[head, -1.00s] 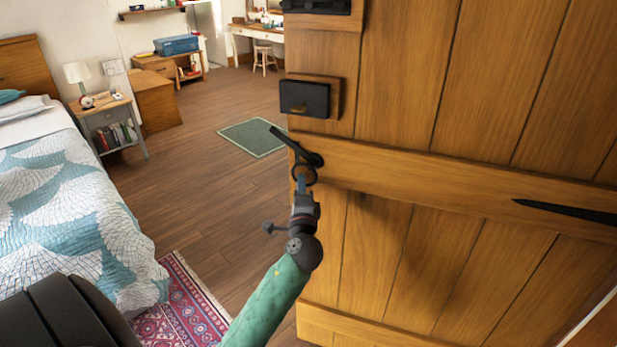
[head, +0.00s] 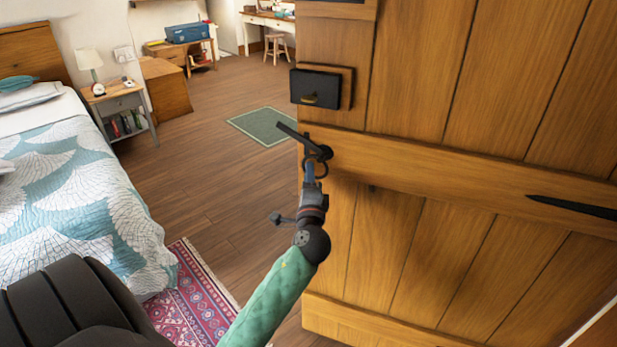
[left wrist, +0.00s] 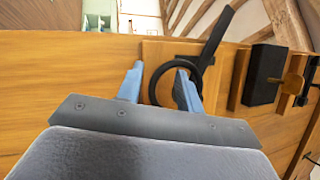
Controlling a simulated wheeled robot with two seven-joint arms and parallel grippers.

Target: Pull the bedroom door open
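The wooden plank door (head: 430,250) fills the right half of the head view. Its free left edge stands clear of any frame I can see, with floor showing past it. A black lever and ring handle (head: 318,160) sits near that edge. My left gripper (head: 312,170) is at the ring. In the left wrist view, its two blue fingers (left wrist: 158,75) are spread apart, and the black ring (left wrist: 153,85) overlaps the right finger. I cannot tell whether that finger passes through the ring. My right gripper is not in view.
A black lock box (head: 316,88) is fixed on the door above the handle. A bed (head: 75,200) stands at left, with a red patterned rug (head: 205,300) beside it. A nightstand (head: 122,103) and a green mat (head: 262,126) lie farther back.

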